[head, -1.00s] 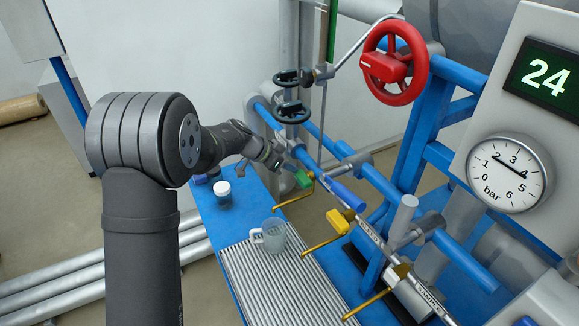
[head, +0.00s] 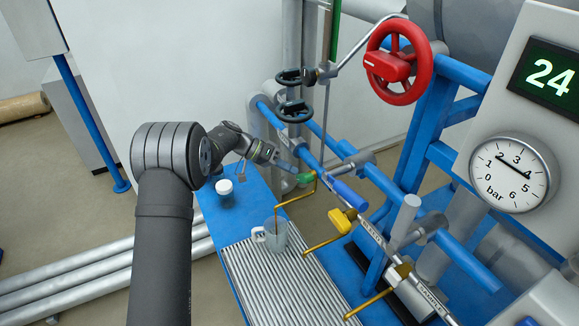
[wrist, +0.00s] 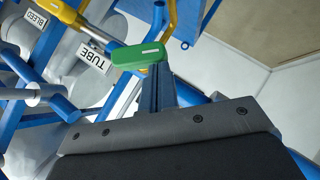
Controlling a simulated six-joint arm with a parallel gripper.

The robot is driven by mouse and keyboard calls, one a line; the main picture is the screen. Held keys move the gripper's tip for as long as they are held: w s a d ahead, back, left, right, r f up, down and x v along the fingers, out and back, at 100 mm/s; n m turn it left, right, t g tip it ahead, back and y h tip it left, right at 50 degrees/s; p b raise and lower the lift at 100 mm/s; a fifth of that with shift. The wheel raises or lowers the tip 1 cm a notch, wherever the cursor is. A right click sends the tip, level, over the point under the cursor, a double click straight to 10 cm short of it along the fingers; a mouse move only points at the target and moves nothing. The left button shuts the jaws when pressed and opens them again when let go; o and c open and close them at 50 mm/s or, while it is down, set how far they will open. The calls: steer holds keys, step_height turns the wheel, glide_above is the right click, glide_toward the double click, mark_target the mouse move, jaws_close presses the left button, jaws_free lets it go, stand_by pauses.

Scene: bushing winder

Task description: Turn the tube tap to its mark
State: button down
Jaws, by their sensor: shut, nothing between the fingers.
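The tube tap's green handle (head: 306,178) sits on the pipe rail above a brass spout (head: 296,196). In the wrist view the green handle (wrist: 138,55) lies beside a white TUBE label (wrist: 93,58). My gripper (head: 293,169) is at the left of the handle. In the wrist view its shut fingers (wrist: 158,78) reach the handle's right end with nothing between them; I cannot tell whether they touch. I cannot make out the mark. A thin amber line runs from the spout's end down into a clear mug (head: 268,238).
A yellow tap handle (head: 342,221) is farther along the rail, with a BLEED label (wrist: 27,17) in the wrist view. A red handwheel (head: 397,62) and a gauge (head: 514,174) are at right. A small white-capped jar (head: 224,192) stands on the blue bench.

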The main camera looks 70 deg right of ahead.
steer(key=shift+s+a+f+n+g+y, duration=0.15)
steer(key=shift+f+n+g, duration=0.15)
steer(key=shift+f, duration=0.6)
steer(key=shift+d+f+n+g+y, duration=0.15)
steer(key=shift+f+g, duration=0.25)
steer(key=shift+f, duration=0.5)
steer(key=shift+a+f, duration=0.15)
steer(key=shift+f, duration=0.05)
